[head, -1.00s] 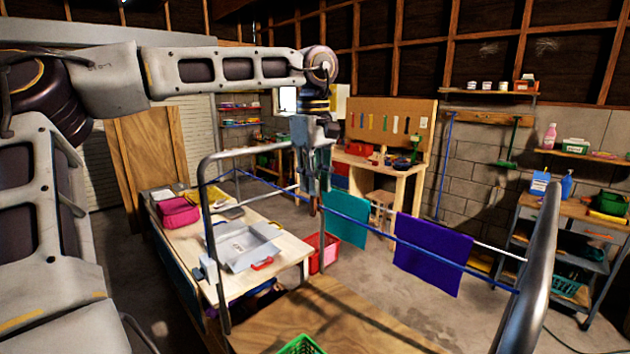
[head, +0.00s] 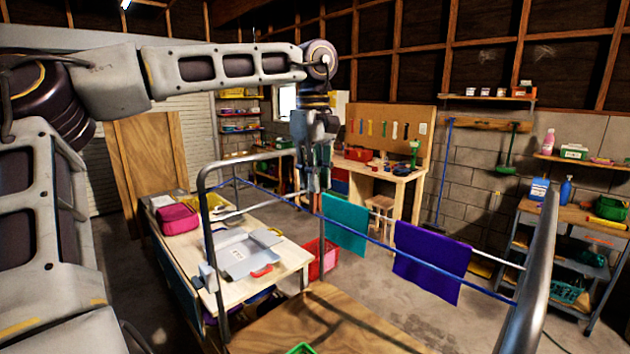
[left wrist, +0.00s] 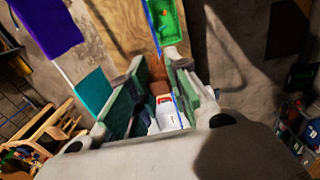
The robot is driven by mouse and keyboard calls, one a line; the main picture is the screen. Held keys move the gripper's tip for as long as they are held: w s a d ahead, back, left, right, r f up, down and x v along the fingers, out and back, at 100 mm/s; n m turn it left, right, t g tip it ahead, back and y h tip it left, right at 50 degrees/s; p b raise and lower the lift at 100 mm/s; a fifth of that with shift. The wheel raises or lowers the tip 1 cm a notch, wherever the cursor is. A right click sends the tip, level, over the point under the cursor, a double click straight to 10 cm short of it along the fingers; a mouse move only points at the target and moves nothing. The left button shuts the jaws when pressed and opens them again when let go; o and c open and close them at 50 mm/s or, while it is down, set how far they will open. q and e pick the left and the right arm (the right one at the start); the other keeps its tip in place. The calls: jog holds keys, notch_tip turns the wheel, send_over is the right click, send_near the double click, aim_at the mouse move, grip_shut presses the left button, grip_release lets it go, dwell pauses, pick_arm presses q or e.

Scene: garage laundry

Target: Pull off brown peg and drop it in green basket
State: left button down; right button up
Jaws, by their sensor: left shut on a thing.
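My left gripper (head: 313,188) points down over the front blue rail of the drying rack, at the left end of the teal cloth (head: 345,224). It is shut on the brown peg (left wrist: 159,88), which shows between the fingers in the left wrist view. Fingers hide most of the peg; I cannot tell whether it still touches the blue rail (head: 385,243). The green basket (head: 301,349) shows only its rim at the bottom edge of the head view. In the left wrist view the green basket (left wrist: 170,22) holds a small orange-red thing. My right gripper is out of view.
The metal rack frame (head: 215,250) stands around the gripper. A purple cloth (head: 432,262) hangs further right on the rail. A wooden board (head: 340,325) lies below. A table (head: 285,265) with a grey tray is at left, a red basket (head: 322,258) behind.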

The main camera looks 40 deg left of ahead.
pick_arm(q)
jog(key=shift+r, duration=0.65)
jog(key=shift+r, duration=0.2)
